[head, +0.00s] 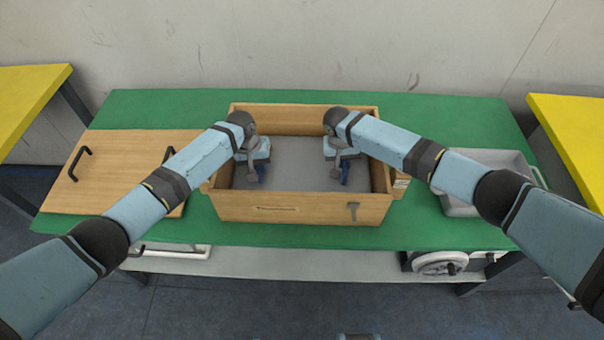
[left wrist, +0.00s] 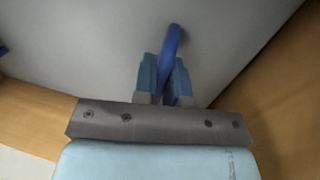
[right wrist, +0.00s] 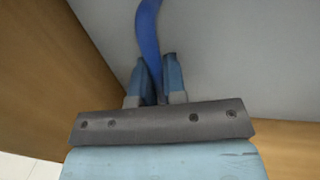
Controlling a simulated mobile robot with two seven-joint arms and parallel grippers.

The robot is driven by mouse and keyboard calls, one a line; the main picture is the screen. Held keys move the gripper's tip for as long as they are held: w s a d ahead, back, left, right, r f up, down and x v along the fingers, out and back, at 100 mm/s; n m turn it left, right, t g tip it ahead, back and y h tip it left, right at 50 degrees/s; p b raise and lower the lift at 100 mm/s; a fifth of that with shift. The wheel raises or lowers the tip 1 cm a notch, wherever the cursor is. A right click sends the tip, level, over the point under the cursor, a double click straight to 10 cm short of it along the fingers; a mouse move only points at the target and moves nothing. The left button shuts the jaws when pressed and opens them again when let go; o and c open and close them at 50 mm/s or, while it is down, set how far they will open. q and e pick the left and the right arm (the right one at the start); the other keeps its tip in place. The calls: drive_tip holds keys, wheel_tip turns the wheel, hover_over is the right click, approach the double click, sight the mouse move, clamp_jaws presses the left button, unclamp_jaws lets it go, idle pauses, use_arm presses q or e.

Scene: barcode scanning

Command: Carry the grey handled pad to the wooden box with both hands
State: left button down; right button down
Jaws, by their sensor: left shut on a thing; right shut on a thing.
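The grey pad (head: 300,165) lies flat within the walls of the open wooden box (head: 290,208). I cannot tell whether it touches the box floor. My left gripper (head: 260,172) is shut on a blue handle at the pad's left side, and that handle shows between the fingers in the left wrist view (left wrist: 171,45). My right gripper (head: 344,172) is shut on the blue handle at the right side, which shows in the right wrist view (right wrist: 149,40). Both hands point down inside the box, and the arms hide parts of its rim.
The box stands on a green table (head: 300,236). A wooden panel (head: 118,180) with black handles lies left of it. A grey bin (head: 460,208) stands to the right. Yellow tables (head: 25,95) flank both sides. A shelf (head: 310,262) runs below.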

use_arm(q)
drive_tip(key=c, duration=1.2)
unclamp_jaws()
use_arm(e)
drive_tip(key=c, duration=1.2)
unclamp_jaws()
drive_tip(key=shift+f, duration=0.1)
use_arm(q)
drive_tip(key=r, duration=0.4)
drive_tip(key=a+r, duration=0.1)
drive_tip(key=r, duration=0.2)
drive_tip(key=a+r, duration=0.1)
drive_tip(key=r, duration=0.3)
drive_tip(key=shift+w+a+r, duration=0.1)
drive_tip(key=shift+a+r, duration=0.05)
drive_tip(key=shift+r, duration=0.2)
use_arm(e)
drive_tip(key=r, duration=0.4)
drive_tip(key=a+r, duration=0.1)
drive_tip(key=r, duration=0.3)
drive_tip(key=a+r, duration=0.1)
drive_tip(key=r, duration=0.3)
drive_tip(key=shift+w+a, duration=0.1)
drive_tip(key=shift+a, duration=0.1)
